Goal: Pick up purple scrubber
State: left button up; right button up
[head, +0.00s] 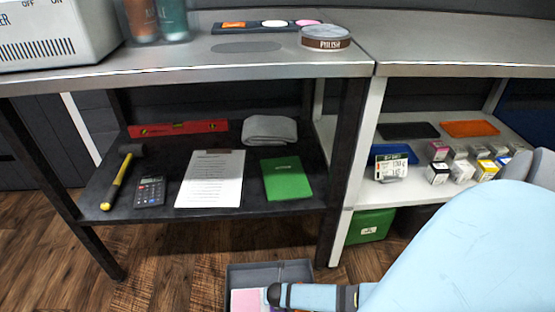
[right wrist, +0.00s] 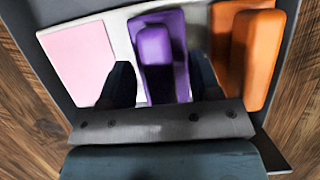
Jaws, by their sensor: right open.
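The purple scrubber (right wrist: 155,50) lies in the middle of the right wrist view, a purple block with a raised handle, on a pale surface inside a grey bin (head: 287,269). My right gripper (right wrist: 162,82) is open, with one dark fingertip on each side of the scrubber's near part. I cannot tell whether the fingers touch it. In the head view my right gripper (head: 273,295) is over the bin and the purple scrubber is hidden. My left gripper is not in view.
A pink flat piece (right wrist: 78,62) lies left of the purple scrubber and an orange scrubber (right wrist: 252,55) lies close on its right. The bin stands on the wood floor by a table leg (head: 345,150). A low shelf (head: 250,195) holds a clipboard and tools behind it.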

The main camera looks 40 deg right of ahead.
jog(key=c, duration=1.1)
jog(key=shift+o, duration=0.2)
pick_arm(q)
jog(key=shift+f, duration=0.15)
pick_arm(e)
jog(key=shift+r, duration=0.2)
notch_tip(320, 180, up, 3)
jog(key=shift+f+p, duration=0.1)
jog(key=shift+p, duration=0.75)
notch_tip(320, 180, up, 7)
jog(key=p, duration=0.4)
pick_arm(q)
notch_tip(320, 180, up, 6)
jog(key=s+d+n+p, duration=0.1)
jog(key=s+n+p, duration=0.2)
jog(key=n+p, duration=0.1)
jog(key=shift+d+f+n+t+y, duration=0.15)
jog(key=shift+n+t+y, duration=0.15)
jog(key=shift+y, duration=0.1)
pick_arm(e)
notch_tip(320, 180, up, 8)
jog(key=shift+r, duration=0.2)
